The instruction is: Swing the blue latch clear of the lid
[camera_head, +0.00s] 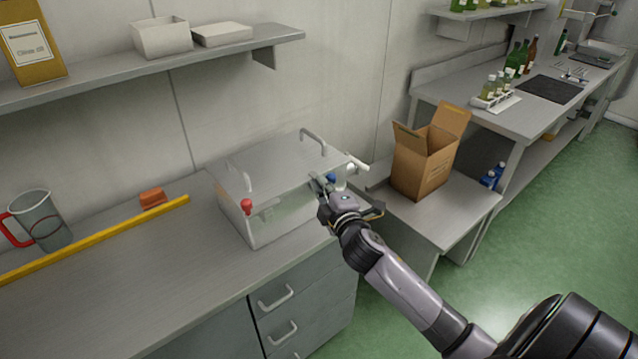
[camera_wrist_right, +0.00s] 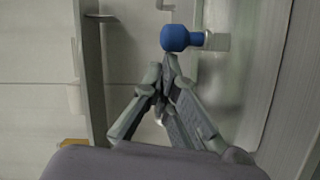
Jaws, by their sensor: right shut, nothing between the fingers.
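A clear box (camera_head: 275,224) with a grey metal lid (camera_head: 268,165) stands on the steel counter. The blue latch (camera_head: 331,178) is at the box's right side, partly hidden by my right gripper (camera_head: 325,187). In the right wrist view the latch (camera_wrist_right: 175,38) shows as a round blue knob on a short stem that points right. The shut, empty fingertips of my right gripper (camera_wrist_right: 171,58) are right at the knob's lower edge; I cannot tell if they touch. A red latch (camera_head: 247,206) is at the box's front left corner. My left gripper is not in view.
A white fitting (camera_head: 356,164) juts out beside the box. An open cardboard box (camera_head: 424,160) stands on the lower table at right.

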